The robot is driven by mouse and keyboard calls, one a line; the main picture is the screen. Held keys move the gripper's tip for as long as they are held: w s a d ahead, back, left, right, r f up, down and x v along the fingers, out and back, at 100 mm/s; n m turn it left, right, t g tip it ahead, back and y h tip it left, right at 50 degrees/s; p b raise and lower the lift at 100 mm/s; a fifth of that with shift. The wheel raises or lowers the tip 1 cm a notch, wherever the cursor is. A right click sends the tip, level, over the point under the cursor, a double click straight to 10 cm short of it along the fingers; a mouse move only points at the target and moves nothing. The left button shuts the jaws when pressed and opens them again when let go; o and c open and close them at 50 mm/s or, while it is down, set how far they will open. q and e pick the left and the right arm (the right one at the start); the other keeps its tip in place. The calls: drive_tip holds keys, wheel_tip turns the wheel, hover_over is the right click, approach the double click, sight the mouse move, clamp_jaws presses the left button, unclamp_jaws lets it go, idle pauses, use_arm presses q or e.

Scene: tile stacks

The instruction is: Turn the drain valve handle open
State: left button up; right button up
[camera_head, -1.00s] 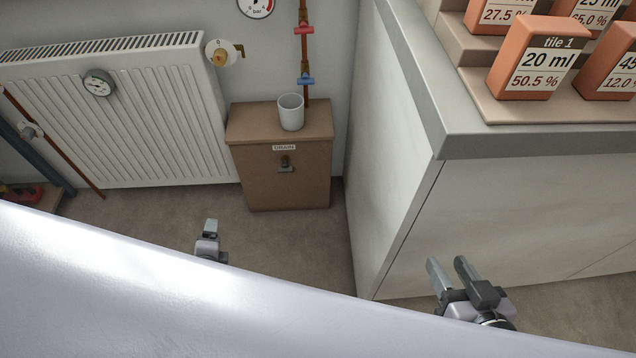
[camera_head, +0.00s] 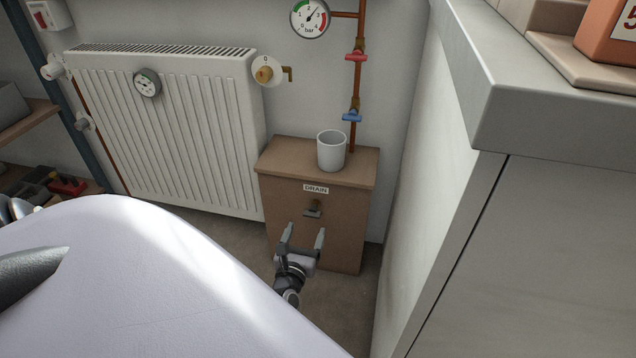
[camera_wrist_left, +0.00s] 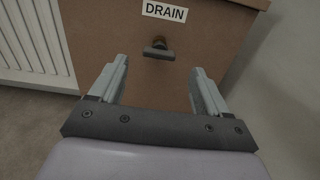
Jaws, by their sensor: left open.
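The drain valve handle (camera_head: 313,209) is a small dark bar on a brass stem, on the front of a brown box under a DRAIN label (camera_head: 316,189). In the left wrist view the handle (camera_wrist_left: 158,52) lies level, just below the label (camera_wrist_left: 165,11). My left gripper (camera_head: 303,238) is open and empty, in front of the box and a little below the handle. In the left wrist view its two fingers (camera_wrist_left: 160,80) point at the box, with the handle beyond the gap between them. My right gripper is out of view.
The brown box (camera_head: 345,225) carries a white cup (camera_head: 331,151). A white radiator (camera_head: 170,130) stands to its left. Copper pipe with red and blue valves (camera_head: 352,115) rises behind. A grey-topped counter (camera_head: 545,110) closes off the right side. Shelves (camera_head: 25,125) stand at far left.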

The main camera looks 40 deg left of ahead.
sight(311, 216)
use_arm(q)
drive_tip(key=b+x, duration=0.1)
drive_tip(key=x, duration=0.3)
drive_tip(key=shift+a+f, duration=0.1)
drive_tip(key=shift+f, duration=0.05)
drive_tip(key=shift+w+a+b, duration=0.3)
drive_tip(key=shift+w+b, duration=0.1)
drive_tip(key=shift+w, duration=0.2)
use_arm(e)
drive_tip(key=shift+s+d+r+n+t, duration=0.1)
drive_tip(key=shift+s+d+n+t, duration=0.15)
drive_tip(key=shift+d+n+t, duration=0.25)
use_arm(q)
drive_tip(key=c, duration=1.1)
